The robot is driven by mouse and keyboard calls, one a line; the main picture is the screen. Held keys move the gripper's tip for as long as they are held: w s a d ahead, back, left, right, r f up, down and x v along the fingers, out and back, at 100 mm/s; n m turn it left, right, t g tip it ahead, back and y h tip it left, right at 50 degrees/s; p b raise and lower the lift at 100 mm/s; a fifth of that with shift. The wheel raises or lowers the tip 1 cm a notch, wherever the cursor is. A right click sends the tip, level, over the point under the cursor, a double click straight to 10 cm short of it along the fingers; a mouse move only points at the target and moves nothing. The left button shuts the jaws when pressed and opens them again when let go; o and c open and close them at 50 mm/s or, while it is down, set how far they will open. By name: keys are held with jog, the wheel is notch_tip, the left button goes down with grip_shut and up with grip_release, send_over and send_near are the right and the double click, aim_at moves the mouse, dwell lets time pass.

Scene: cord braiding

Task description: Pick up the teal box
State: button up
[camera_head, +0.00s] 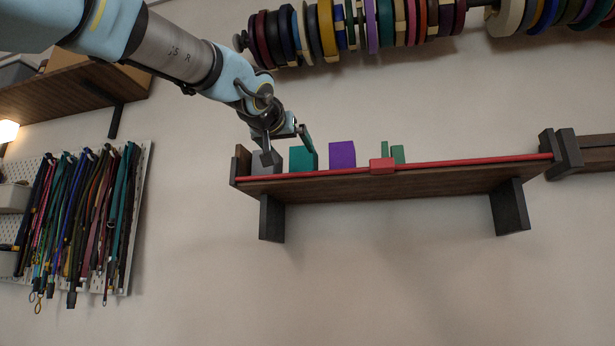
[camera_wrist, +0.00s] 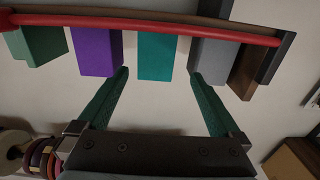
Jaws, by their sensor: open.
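The teal box (camera_head: 302,160) stands on a dark wooden wall shelf (camera_head: 390,184), between a grey box and a purple box. In the wrist view the teal box (camera_wrist: 156,56) hangs from the top, as the scene appears upside down there. My gripper (camera_head: 287,148) is above and close to the teal box, pointing down at the shelf. In the wrist view my gripper (camera_wrist: 161,75) is open, with its green fingers apart. One fingertip is near the gap beside the purple box, the other near the grey box. Nothing is held. Contact with the box cannot be told.
The grey box (camera_head: 267,164) and purple box (camera_head: 342,155) stand close on either side. Green blocks (camera_head: 398,154) are farther right. A red bar (camera_head: 460,162) with a red block (camera_head: 381,165) runs along the shelf front. Spools (camera_head: 350,25) hang above; cords (camera_head: 85,220) hang at left.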

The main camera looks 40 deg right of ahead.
aim_at(300, 155)
jog(key=p+x, duration=0.1)
jog(key=x, duration=0.1)
jog(key=p+x, duration=0.1)
jog(key=x, duration=0.1)
jog(key=r+x, duration=0.1)
jog(key=x, duration=0.1)
jog(key=shift+s+d+p, duration=0.15)
jog(key=shift+s+p, duration=0.1)
jog(key=shift+p, duration=0.15)
jog(key=p+x, duration=0.2)
jog(key=r+p+x, duration=0.1)
jog(key=x, duration=0.1)
jog(key=shift+d+p, duration=0.25)
jog(key=shift+p, duration=0.1)
jog(key=shift+w+d+f, duration=0.2)
jog(key=shift+w+d, duration=0.1)
jog(key=c, duration=1.5)
